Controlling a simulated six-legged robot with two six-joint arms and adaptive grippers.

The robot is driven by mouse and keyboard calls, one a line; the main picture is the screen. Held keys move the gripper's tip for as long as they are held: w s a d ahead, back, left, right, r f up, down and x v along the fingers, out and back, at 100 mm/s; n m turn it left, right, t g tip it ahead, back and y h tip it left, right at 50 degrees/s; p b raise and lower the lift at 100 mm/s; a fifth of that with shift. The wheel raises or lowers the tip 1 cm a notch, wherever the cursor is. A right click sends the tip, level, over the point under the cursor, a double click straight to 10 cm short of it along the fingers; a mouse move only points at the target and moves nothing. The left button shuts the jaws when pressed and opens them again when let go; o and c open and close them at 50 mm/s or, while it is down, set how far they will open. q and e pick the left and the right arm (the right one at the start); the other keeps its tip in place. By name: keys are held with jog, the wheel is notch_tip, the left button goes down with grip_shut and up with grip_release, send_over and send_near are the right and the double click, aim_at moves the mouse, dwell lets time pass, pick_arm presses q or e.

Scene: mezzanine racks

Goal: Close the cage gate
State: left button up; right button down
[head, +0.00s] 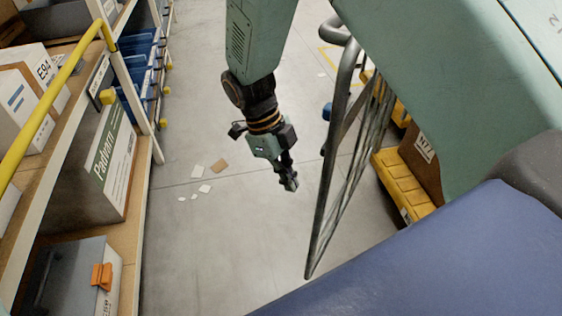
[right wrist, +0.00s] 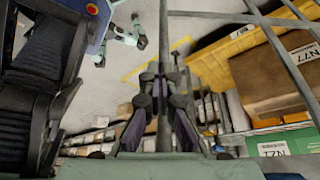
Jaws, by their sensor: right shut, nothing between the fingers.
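The cage gate (head: 330,150) is a grey tube frame with mesh, seen nearly edge-on and slanting down the middle of the head view. My right gripper (head: 290,184) is shut and empty, pointing down just left of the gate in the head view, with a gap of floor between them in the picture. In the right wrist view, my right gripper (right wrist: 160,78) has its fingers together in front of a vertical grey bar (right wrist: 163,45). I cannot tell whether the fingers touch that bar. My left gripper does not show clearly in either view.
Shelving with boxes (head: 108,160) and a yellow rail (head: 55,90) lines the left. Paper scraps (head: 218,166) lie on the otherwise open floor left of the gate.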

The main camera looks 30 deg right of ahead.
jog(key=s+d, duration=0.2)
jog(key=s, duration=0.1)
jog(key=shift+s+f, duration=0.15)
jog(key=shift+s, duration=0.05)
jog(key=shift+d, duration=0.1)
dwell(0.4)
